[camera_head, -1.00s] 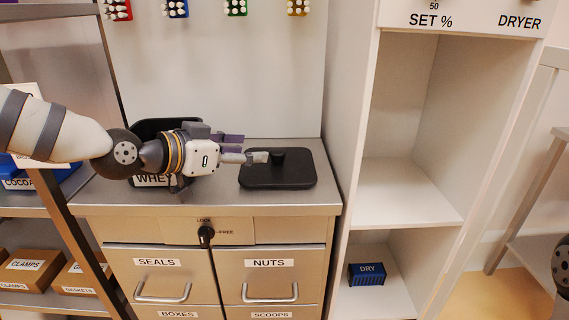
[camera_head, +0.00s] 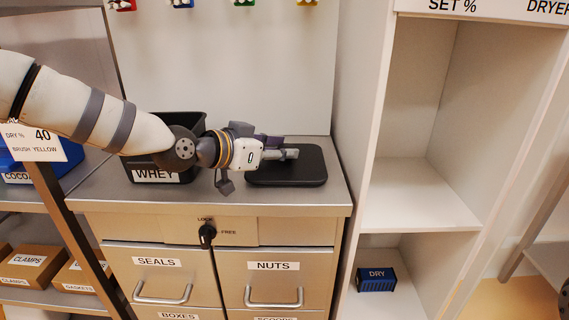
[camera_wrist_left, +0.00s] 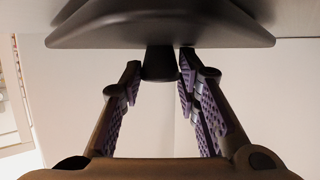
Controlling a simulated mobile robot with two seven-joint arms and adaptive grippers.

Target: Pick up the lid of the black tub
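The black lid (camera_head: 316,173) lies flat on the metal cabinet top, to the right of the black tub (camera_head: 188,122) labelled WHEY. The tub is open and partly hidden behind my left arm. My left gripper (camera_head: 288,154) reaches in from the left, low over the lid, and hides the lid's knob in the head view. In the left wrist view, the lid (camera_wrist_left: 160,28) spans the top and its knob (camera_wrist_left: 160,63) stands between the two open fingertips (camera_wrist_left: 159,66). The right fingertip looks close to the knob; a gap shows at the left one. My right gripper is out of view.
The metal counter (camera_head: 240,202) has drawers labelled SEALS and NUTS below. Shelves with a blue COCOA bin and cardboard boxes (camera_head: 30,265) are at left.

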